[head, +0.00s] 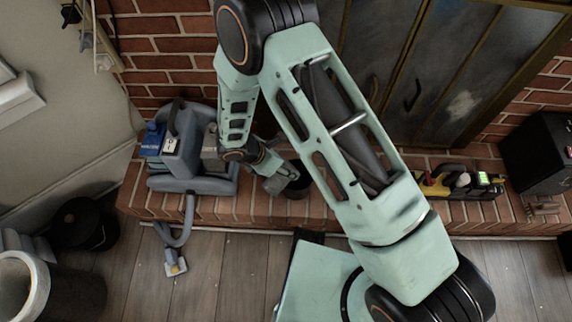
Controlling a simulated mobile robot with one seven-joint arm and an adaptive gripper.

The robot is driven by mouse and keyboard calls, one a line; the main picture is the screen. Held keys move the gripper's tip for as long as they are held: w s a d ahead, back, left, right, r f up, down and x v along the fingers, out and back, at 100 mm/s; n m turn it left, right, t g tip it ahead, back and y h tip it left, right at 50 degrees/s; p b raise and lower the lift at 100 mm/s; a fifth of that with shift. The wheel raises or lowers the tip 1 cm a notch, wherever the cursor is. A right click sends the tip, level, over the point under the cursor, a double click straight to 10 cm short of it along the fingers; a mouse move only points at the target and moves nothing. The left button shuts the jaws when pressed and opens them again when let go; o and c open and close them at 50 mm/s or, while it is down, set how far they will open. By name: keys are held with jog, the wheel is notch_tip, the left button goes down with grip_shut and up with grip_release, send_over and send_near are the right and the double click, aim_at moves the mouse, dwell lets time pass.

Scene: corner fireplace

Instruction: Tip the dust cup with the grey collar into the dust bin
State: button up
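My arm reaches down over the brick hearth, and my gripper (286,180) is low beside a dark round cup (297,190). The gripper is small and partly covered by its own links, so I cannot tell whether its fingers are open or closed, or whether they touch the cup. I cannot make out a grey collar on this cup. A black round bin (85,226) stands on the floor at the left; it may be the dust bin, but no label shows.
A blue-grey vacuum cleaner (182,155) sits on the hearth (330,212), its hose (178,236) hanging to the floor. Yellow and black tools (455,184) lie right, near a black box (540,150). A large grey container (25,285) stands front left. Wooden floor (225,270) is clear at centre left.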

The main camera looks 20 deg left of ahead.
dwell(0.4)
jog(key=shift+f+p, duration=0.2)
jog(key=shift+p, duration=0.1)
jog(key=shift+g, duration=0.3)
jog(key=shift+d+f+y, duration=0.1)
jog(key=shift+f+y, duration=0.05)
jog(key=shift+y, duration=0.15)
jog(key=shift+f+g, duration=0.15)
jog(key=shift+g, duration=0.15)
jog(key=shift+w+f+g+y+p, duration=0.15)
jog(key=shift+f+g+y+p, duration=0.8)
jog(key=shift+p, duration=0.4)
dwell(0.6)
dwell(0.4)
jog(key=shift+d+g+p, duration=0.1)
jog(key=shift+g+p, duration=0.2)
jog(key=shift+g, duration=0.05)
jog(key=shift+f, duration=0.2)
